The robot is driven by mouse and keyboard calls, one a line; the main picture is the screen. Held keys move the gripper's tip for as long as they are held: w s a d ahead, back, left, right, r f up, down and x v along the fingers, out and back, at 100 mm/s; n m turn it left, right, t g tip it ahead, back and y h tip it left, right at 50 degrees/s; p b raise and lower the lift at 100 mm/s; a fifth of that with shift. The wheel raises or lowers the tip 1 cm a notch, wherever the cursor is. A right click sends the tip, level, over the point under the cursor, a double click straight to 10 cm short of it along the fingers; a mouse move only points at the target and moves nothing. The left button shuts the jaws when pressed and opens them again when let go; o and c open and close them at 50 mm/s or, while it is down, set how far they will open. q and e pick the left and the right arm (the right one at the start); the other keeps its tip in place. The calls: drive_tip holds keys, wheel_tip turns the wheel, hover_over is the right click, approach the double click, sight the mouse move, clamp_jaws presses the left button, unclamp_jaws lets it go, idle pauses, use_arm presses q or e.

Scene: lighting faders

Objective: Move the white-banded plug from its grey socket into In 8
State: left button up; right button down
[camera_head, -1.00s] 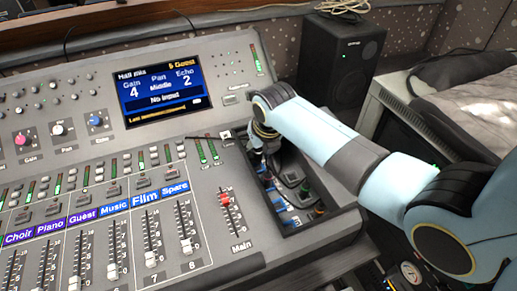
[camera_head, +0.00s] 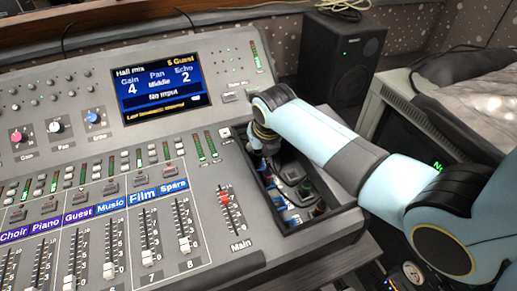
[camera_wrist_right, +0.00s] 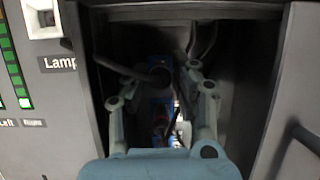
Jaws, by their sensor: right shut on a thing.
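My right gripper (camera_head: 268,160) reaches into the open recess at the right end of the mixing desk. In the right wrist view my right gripper (camera_wrist_right: 163,108) has one finger on each side of a dark plug (camera_wrist_right: 163,77) with a cable, and is shut on it. I cannot make out a white band on it. Blue parts show behind it between the fingers. The grey socket and the In 8 label cannot be told apart here. My left gripper is not in view.
The recess walls (camera_wrist_right: 253,75) stand close on both sides of the gripper. Dark cables (camera_wrist_right: 203,40) hang at the back. Faders (camera_head: 225,197) and a lit screen (camera_head: 160,87) lie left of the recess. A black speaker (camera_head: 342,60) stands behind.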

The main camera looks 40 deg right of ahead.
drive_tip(key=shift+f+p, duration=0.1)
drive_tip(key=shift+p, duration=0.2)
idle(0.7)
drive_tip(key=shift+f+p, duration=0.5)
drive_tip(key=shift+f, duration=0.1)
idle(2.3)
drive_tip(key=shift+s+f, duration=0.15)
drive_tip(key=shift+f, duration=0.15)
idle(1.0)
drive_tip(key=c, duration=1.3)
unclamp_jaws()
drive_tip(key=shift+c, duration=0.2)
drive_tip(key=o, duration=0.4)
drive_tip(key=shift+c, duration=0.2)
drive_tip(key=shift+w+r, duration=0.1)
drive_tip(key=shift+w, duration=0.1)
